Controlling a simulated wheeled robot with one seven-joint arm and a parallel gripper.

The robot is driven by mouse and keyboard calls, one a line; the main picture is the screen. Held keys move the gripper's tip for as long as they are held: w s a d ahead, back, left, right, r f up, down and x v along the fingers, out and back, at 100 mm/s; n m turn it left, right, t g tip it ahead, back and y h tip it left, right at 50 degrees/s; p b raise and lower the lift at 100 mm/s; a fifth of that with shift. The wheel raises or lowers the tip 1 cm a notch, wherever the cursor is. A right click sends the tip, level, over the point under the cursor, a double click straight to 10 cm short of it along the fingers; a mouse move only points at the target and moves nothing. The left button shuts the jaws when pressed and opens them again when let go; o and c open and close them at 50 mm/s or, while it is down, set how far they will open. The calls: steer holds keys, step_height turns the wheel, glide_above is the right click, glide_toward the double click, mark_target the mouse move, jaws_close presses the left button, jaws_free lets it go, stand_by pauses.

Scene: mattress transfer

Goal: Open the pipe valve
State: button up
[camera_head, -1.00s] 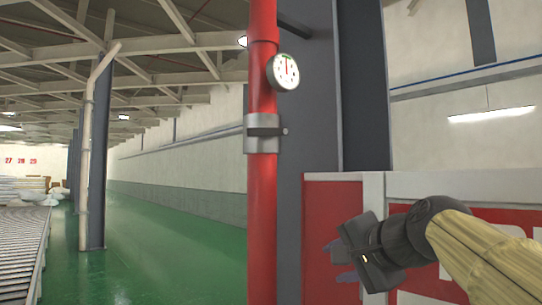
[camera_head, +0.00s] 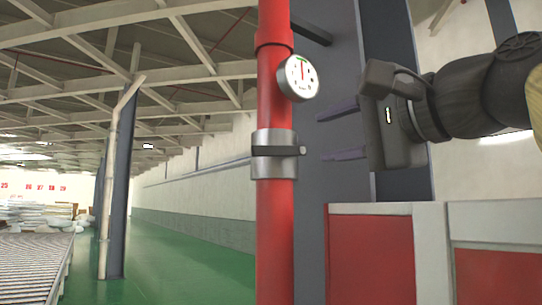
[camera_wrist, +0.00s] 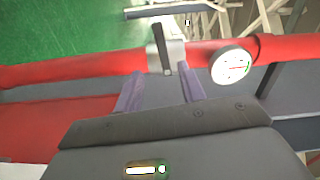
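The valve is a grey metal collar (camera_head: 274,167) on a vertical red pipe (camera_head: 275,225), with a dark lever handle (camera_head: 275,151) lying level across it. In the wrist view the handle (camera_wrist: 162,48) shows just beyond my fingertips, with the collar (camera_wrist: 178,55) behind it. My gripper (camera_head: 340,130) is to the right of the valve in the head view, its two purple-grey fingers pointing left toward the pipe. The fingers are apart with nothing between them. In the wrist view my gripper (camera_wrist: 160,83) is also open and does not touch the handle.
A round white gauge (camera_head: 299,77) sits on the pipe just above the valve. A dark steel column (camera_head: 345,60) stands behind the pipe. A red and white panel (camera_head: 375,265) is at lower right. A roller conveyor (camera_head: 35,265) is at far left; green floor there is open.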

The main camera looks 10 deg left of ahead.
mark_target(271, 151)
steer(key=p+x, duration=0.7)
steer(key=x, duration=1)
steer(key=shift+s+a, duration=0.15)
jaws_close()
